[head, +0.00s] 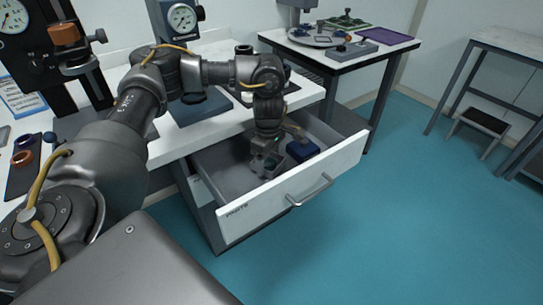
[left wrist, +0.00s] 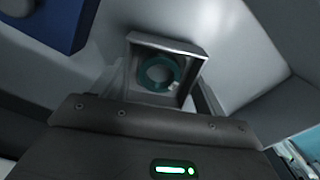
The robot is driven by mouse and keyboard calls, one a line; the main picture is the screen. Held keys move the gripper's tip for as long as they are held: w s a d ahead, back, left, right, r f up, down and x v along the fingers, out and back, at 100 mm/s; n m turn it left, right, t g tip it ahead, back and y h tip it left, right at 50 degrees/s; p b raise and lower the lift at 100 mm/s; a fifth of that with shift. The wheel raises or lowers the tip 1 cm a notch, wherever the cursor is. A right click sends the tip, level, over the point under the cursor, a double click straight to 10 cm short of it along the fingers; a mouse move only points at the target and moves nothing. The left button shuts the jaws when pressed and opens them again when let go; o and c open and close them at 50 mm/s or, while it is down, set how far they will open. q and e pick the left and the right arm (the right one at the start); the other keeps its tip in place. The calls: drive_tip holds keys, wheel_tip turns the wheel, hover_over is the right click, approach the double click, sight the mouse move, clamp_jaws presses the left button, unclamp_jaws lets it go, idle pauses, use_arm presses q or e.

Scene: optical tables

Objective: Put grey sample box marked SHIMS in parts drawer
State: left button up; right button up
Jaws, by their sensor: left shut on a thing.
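The parts drawer (head: 268,205), with a white front and a label that seems to read PARTS, is pulled open under the white bench. My left gripper (head: 266,161) reaches down into it from above. It is shut on the grey sample box (left wrist: 134,72), an open-topped square box with a dark green ring inside. In the head view the box (head: 260,167) shows only in part at the fingertips, low inside the drawer. I cannot tell whether it touches the drawer floor. No SHIMS mark can be read. My right gripper is not in view.
A blue box (head: 302,150) lies in the drawer just right of my left gripper, and shows in the left wrist view (left wrist: 52,22). The drawer's left part is bare. The bench edge (head: 210,142) is close behind my forearm. A second table (head: 345,58) stands beyond.

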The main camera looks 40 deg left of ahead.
sight(272, 156)
use_arm(q)
drive_tip(key=w, duration=0.1)
drive_tip(key=w+a, duration=0.1)
drive_tip(key=shift+w, duration=0.35)
drive_tip(key=shift+w+a+f, duration=0.1)
drive_tip(key=shift+w+f, duration=0.05)
drive_tip(key=shift+f, duration=0.05)
drive_tip(key=shift+f+b, duration=0.3)
drive_tip(key=shift+f, duration=0.2)
drive_tip(key=o, duration=1.1)
drive_tip(key=shift+o, duration=0.6)
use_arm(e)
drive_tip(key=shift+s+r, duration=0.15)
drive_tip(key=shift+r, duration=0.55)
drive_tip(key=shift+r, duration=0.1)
